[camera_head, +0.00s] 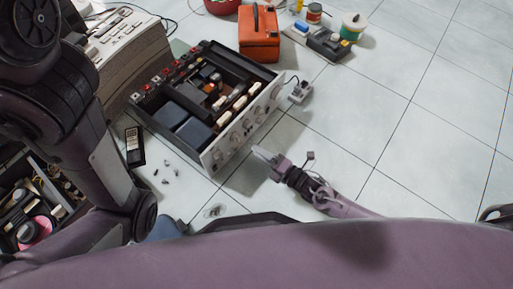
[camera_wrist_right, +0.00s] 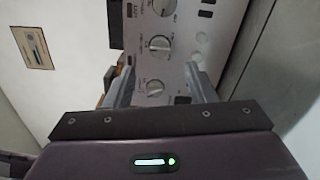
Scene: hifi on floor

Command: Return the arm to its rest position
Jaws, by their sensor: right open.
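My right gripper (camera_head: 266,156) is in the lower middle of the head view, at the end of my purple arm. It is just in front of the silver front panel of an opened hi-fi unit (camera_head: 243,128). In the right wrist view its two fingers (camera_wrist_right: 160,82) are apart with nothing held between them. The hi-fi's knobbed panel (camera_wrist_right: 178,45) shows beyond and between them. In the head view the fingers look clear of the panel, but I cannot tell the exact gap. My left arm fills the left side of the head view; its gripper is not visible.
Small loose parts (camera_head: 166,173) and a dark handheld meter (camera_head: 135,146) lie left of the hi-fi. A grey plug-like block (camera_head: 299,92) is at its right corner. An orange case (camera_head: 259,34) stands behind. The tiled floor (camera_head: 420,120) at right is clear.

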